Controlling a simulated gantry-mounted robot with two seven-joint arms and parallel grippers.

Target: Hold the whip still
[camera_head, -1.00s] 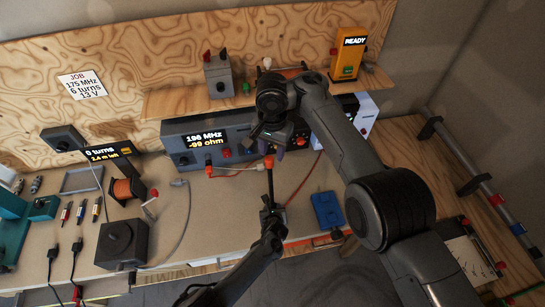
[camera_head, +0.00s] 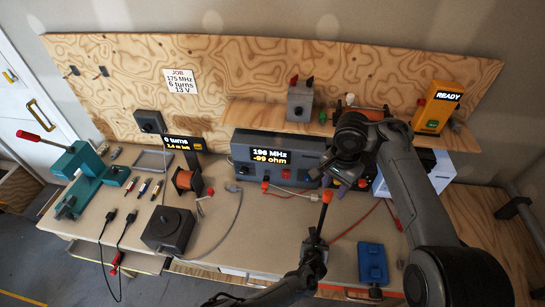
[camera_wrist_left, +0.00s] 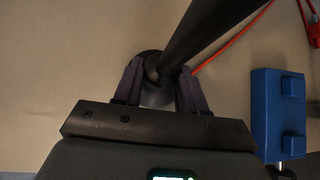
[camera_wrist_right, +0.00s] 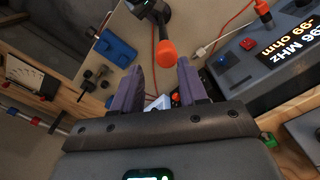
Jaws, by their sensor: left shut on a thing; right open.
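The whip (camera_head: 322,217) is a dark rod with an orange tip, standing nearly upright in front of the analyser. My left gripper (camera_head: 315,240) is shut on its lower part; the left wrist view shows the dark rod (camera_wrist_left: 193,37) rising from between the fingers. My right gripper (camera_head: 336,175) is above and close to the tip, in front of the analyser. In the right wrist view my right gripper (camera_wrist_right: 160,85) is open and empty, with the orange tip (camera_wrist_right: 166,54) just beyond the fingertips, apart from them.
The analyser (camera_head: 245,155) reads 196 MHz and -99 ohm. A blue box (camera_head: 373,263) lies right of the whip, with a red cable (camera_head: 368,218) nearby. A black box (camera_head: 168,230) and a wire spool (camera_head: 186,180) stand left. A yellow READY device (camera_head: 437,108) sits on the shelf.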

